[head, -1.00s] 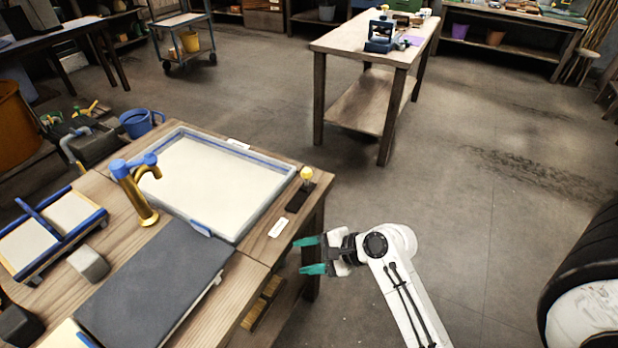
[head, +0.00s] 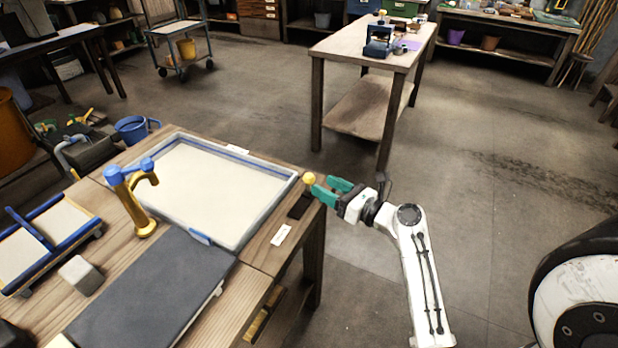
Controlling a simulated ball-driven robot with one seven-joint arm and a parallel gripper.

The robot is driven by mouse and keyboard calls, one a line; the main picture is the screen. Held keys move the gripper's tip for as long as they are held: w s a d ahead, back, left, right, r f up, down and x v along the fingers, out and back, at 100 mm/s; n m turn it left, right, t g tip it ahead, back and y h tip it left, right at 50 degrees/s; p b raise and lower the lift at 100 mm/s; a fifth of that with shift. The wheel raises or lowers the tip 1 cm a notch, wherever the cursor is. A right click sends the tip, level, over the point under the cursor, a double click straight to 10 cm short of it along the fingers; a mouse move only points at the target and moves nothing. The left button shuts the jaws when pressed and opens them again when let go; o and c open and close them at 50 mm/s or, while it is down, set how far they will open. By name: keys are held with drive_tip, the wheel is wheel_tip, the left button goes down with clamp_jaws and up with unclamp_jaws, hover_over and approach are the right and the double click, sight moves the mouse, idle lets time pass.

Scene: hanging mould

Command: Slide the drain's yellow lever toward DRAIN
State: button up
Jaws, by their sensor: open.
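The drain's lever has a round yellow knob (head: 309,179) on a short stem, standing on a dark slotted plate (head: 299,207) at the right edge of the wooden bench. My gripper (head: 323,189) has teal fingers, is open, and points left just to the right of the knob. The near finger's tip is close below the knob; I cannot tell whether it touches. The vat (head: 256,213) with pale pulp lies left of the lever. A small white label (head: 281,235) lies on the bench in front of the plate, and another label (head: 237,149) lies behind the vat; their lettering is too small to read.
A gold and blue tap (head: 137,200) stands left of the vat. A dark grey board (head: 150,298) lies on the bench in front. A second wooden table (head: 336,46) stands beyond.

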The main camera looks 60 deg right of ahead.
sight(314, 180)
drive_tip(key=w, duration=0.3)
drive_tip(key=w+d, duration=0.1)
drive_tip(key=w, duration=0.2)
drive_tip(key=shift+w+d, duration=0.1)
clamp_jaws()
idle(0.4)
